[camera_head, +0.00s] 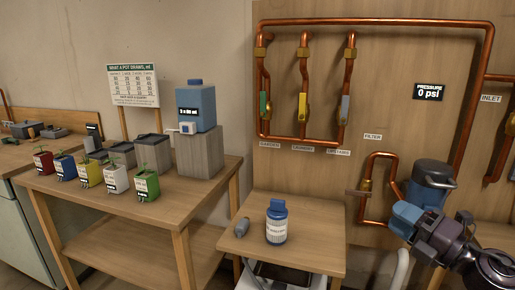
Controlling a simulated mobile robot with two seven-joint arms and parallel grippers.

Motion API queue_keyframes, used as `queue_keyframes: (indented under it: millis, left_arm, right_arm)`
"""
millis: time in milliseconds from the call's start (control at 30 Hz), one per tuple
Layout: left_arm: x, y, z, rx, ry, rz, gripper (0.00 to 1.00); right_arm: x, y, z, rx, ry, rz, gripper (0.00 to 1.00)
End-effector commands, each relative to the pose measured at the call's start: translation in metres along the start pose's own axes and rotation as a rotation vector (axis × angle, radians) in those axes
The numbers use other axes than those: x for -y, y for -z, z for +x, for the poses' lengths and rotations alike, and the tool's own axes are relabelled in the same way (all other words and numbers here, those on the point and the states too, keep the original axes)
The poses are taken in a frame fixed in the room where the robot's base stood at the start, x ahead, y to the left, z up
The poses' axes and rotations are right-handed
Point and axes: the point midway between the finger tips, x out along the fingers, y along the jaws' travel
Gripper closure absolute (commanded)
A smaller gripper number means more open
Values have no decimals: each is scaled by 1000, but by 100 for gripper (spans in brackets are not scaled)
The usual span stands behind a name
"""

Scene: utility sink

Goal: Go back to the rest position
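My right gripper (408,218) is at the lower right, its arm coming in from the right edge. My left gripper is not in view.
Copper pipes (370,22) with valve handles run across the panel. On the left, a bench carries several potted plants and a blue dispenser (196,107) on a grey block.

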Motion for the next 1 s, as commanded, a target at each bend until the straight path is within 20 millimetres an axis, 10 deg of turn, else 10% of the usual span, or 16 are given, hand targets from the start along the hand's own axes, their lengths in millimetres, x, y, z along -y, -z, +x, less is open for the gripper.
queue_keyframes:
  millis: [267,500,1000]
  left_arm:
    - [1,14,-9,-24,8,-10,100]
    - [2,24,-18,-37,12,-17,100]
    - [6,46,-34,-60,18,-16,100]
  right_arm:
    - [88,31,-61,354,110,725,60]
    - [156,100,-128,616,230,1242,60]
    - [191,255,-256,1021,302,1787,60]
